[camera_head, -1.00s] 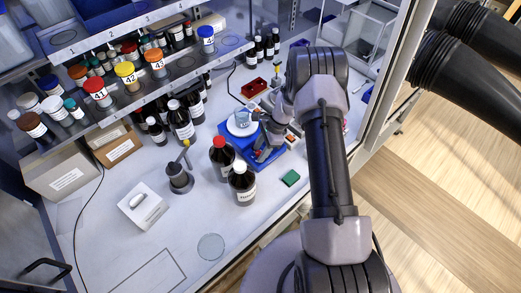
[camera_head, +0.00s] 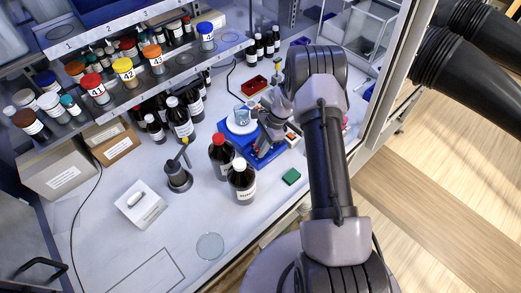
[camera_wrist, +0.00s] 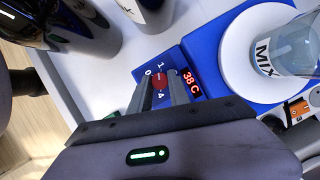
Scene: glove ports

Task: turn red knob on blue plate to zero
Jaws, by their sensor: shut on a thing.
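The blue plate (camera_wrist: 222,48) is a hotplate-like device with a round white top (camera_wrist: 238,30), a red display reading "38 C" and a red knob (camera_wrist: 159,82) with a small dial scale. In the wrist view my gripper (camera_wrist: 161,85) has its two fingers on either side of the red knob, shut on it. A "0" mark shows left of the knob and a "1" above it. A glass beaker labelled MIX (camera_wrist: 284,50) stands on the white top. In the head view the blue plate (camera_head: 273,154) is partly hidden by my gripper (camera_head: 262,150).
Dark bottles with a red cap (camera_head: 222,157) and a white cap (camera_head: 242,182) stand close to the plate's left.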

